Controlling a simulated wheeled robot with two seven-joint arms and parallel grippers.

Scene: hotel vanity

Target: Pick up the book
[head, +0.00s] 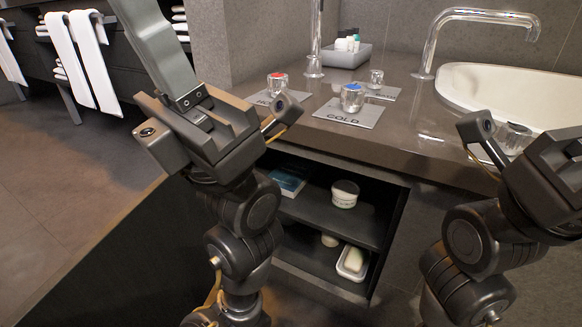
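The book (288,182), with a blue and white cover, lies flat on the upper shelf of the open dark cabinet under the counter. Its left part is hidden behind my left arm. My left gripper (165,55) points up and to the left, in front of the cabinet, apart from the book. Its grey fingers run to the top edge, and I cannot tell whether they are parted. My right gripper (556,165) is at the right edge, in front of the counter. Its fingertips are cut off by the picture edge.
A white jar (345,192) stands right of the book on the same shelf. A white dish (353,264) is on the lower shelf. The counter (410,128) above overhangs the shelves and carries a basin (500,88), taps, and a tray (345,58). Open floor (70,180) lies left.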

